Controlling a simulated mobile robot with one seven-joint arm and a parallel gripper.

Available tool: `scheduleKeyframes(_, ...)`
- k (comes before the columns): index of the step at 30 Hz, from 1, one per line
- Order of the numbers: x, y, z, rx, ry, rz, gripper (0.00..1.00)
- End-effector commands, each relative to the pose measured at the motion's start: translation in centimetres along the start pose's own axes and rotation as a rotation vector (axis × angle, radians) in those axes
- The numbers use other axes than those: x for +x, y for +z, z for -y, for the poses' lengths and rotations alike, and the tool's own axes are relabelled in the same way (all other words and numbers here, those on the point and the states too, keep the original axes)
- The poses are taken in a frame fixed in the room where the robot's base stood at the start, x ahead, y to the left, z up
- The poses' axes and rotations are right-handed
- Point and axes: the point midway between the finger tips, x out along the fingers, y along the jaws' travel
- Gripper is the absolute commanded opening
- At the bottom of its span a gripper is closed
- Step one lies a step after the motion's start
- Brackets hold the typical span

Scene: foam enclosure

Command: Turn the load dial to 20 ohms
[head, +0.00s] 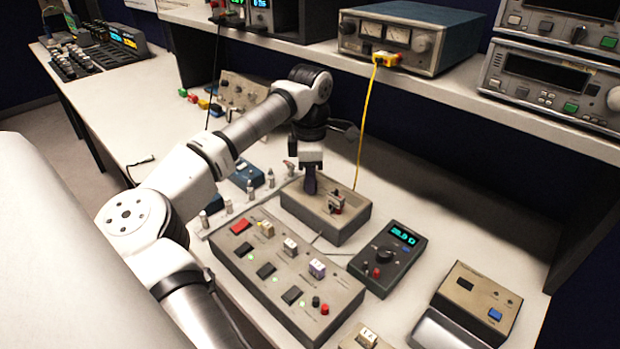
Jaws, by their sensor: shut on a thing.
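The dark load box (388,258) stands on the bench right of centre. Its black round dial (385,256) faces up, and its lit cyan display (403,235) ends in an ohm sign; the digits are too blurred to read surely. My gripper (310,190) points down over the left part of a beige box (340,226), up and left of the load box. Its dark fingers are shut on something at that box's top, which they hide. My gripper is apart from the load box's dial.
A long switch panel (285,275) lies in front. A beige-topped unit (478,297) stands at right. Bare bench lies behind the load box.

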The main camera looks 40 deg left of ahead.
Motion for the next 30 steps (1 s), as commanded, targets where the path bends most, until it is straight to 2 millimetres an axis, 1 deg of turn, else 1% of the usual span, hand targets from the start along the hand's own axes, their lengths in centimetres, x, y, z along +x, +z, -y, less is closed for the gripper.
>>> scheduleKeyframes(9, -0.08, 0.04, -0.03, 0.103, 0.002, -0.001, 0.04)
scheduleKeyframes(23, -0.11, 0.05, -0.03, 0.117, 0.002, -0.001, 0.04)
scheduleKeyframes(24, -0.11, 0.05, -0.03, 0.117, 0.002, -0.001, 0.29)
scheduleKeyframes(28, -0.09, 0.04, -0.02, 0.116, 0.002, -0.002, 0.46)
scheduleKeyframes(29, -0.08, 0.04, -0.02, 0.116, 0.001, -0.002, 0.48)
scheduleKeyframes(30, -0.07, 0.04, -0.02, 0.116, 0.001, -0.002, 0.48)
